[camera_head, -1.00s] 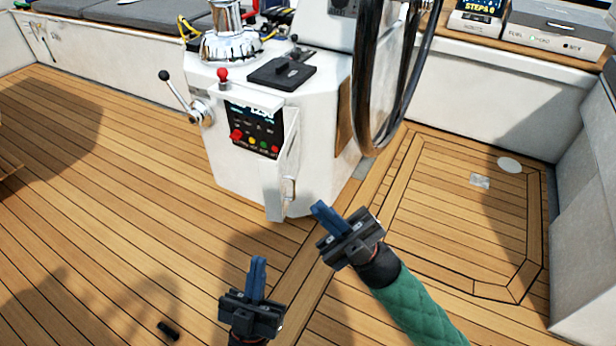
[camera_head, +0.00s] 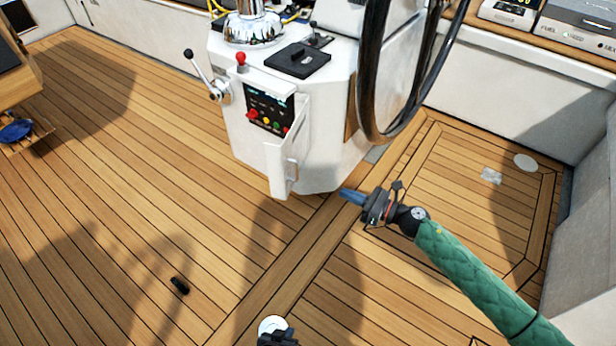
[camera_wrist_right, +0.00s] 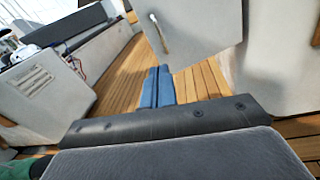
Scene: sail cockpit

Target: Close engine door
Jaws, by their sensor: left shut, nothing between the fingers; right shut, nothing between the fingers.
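The engine door (camera_head: 279,168) is a small white panel with a handle (camera_head: 293,171) on the console front. It stands open, swung out below the panel of coloured buttons (camera_head: 267,110). My right gripper (camera_head: 350,195) is shut and empty, to the right of the door's lower end in the head view, with a visible gap. In the right wrist view its blue fingers (camera_wrist_right: 157,85) are together, and a pale panel with a handle (camera_wrist_right: 195,30) is ahead. My left gripper (camera_head: 278,338) is shut, cut off at the bottom edge, with its fingers hardly visible.
The white console (camera_head: 320,130) carries a dark steering wheel (camera_head: 368,70), a red-knobbed lever (camera_head: 241,60) and a chrome-handled lever (camera_head: 205,75). A small black object (camera_head: 180,285) lies on the plank deck (camera_head: 120,180). Deck left of the console is mostly clear.

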